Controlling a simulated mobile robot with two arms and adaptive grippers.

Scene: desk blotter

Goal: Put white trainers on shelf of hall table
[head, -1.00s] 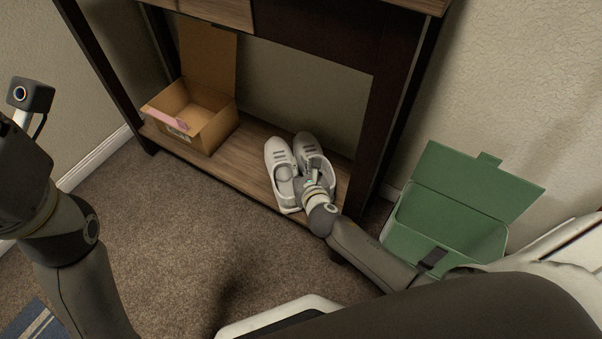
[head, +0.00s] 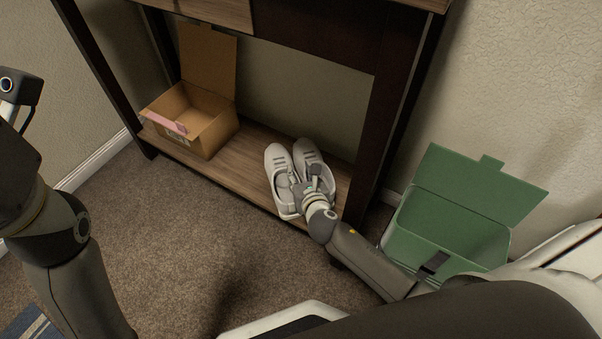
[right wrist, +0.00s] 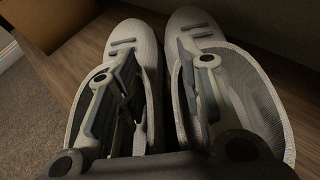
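The pair of white trainers (head: 279,160) rests side by side on the lower wooden shelf (head: 239,164) of the dark hall table (head: 377,110), near its right end, toes toward the wall. The trainers also show in the right wrist view (right wrist: 132,42). My right gripper (head: 308,180) is at their openings. In the right wrist view its fingers (right wrist: 158,85) are spread, one in each shoe, with the shoes' inner sides between them. Whether the pads touch the fabric is hard to tell. My left arm is at the left edge of the head view; its fingers are out of frame.
An open cardboard box (head: 209,137) stands on the left part of the shelf. A green open-lidded box (head: 440,237) is right of the table, close to my right arm. A table leg (head: 372,165) rises just right of the trainers. Carpet in front is clear.

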